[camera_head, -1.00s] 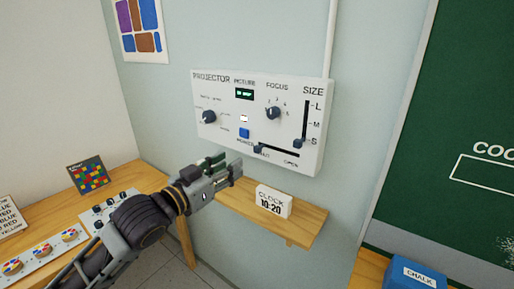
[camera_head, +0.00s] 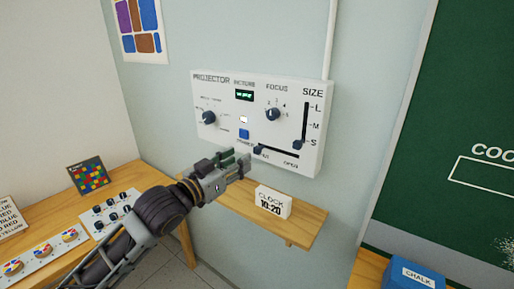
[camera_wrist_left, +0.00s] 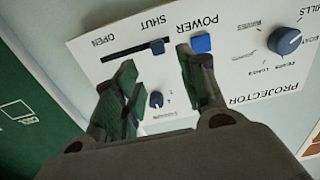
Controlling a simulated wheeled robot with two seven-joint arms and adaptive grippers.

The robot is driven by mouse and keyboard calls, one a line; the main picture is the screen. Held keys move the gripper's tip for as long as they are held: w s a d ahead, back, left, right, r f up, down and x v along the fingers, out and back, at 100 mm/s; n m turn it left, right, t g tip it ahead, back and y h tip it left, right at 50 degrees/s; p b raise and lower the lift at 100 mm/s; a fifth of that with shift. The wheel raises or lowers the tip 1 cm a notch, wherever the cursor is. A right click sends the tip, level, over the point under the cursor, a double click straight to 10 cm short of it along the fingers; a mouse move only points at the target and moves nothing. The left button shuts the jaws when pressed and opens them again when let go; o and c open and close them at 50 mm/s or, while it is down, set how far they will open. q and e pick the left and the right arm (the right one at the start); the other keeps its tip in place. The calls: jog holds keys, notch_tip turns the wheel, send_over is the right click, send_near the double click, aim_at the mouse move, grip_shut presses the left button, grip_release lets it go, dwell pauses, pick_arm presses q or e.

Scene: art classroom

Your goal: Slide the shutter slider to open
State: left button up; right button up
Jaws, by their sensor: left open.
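The shutter slider's dark knob (camera_head: 258,149) sits at the left, SHUT end of its horizontal slot (camera_head: 285,153) along the bottom of the white projector panel (camera_head: 223,91). In the left wrist view the panel appears upside down. There the shutter knob (camera_wrist_left: 157,47) shows beyond and between my finger tips, beside the blue power button (camera_wrist_left: 201,43). My left gripper (camera_head: 245,160) is open and empty, just below and left of the knob. I cannot tell whether a finger touches it. My right gripper is not in view.
The panel also bears a focus dial (camera_head: 273,113), another dial (camera_head: 209,117) and a vertical size slider (camera_head: 299,143). A wooden shelf (camera_head: 302,226) with a clock block (camera_head: 272,202) lies below. A blue chalk box (camera_head: 404,280) is at the lower right.

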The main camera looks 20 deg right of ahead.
aim_at(255, 149)
pick_arm(q)
jog(key=p+x, duration=0.1)
jog(key=x, duration=0.6)
jog(key=shift+w+d, duration=0.1)
jog(key=shift+d, duration=0.1)
jog(key=shift+x, duration=0.9)
jog(key=shift+w+d, duration=0.2)
jog(key=shift+w, duration=0.05)
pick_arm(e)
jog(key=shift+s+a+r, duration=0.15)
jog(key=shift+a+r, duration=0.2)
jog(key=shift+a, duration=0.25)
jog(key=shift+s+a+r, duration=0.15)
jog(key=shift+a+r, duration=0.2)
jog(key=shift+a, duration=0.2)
pick_arm(q)
grip_shut()
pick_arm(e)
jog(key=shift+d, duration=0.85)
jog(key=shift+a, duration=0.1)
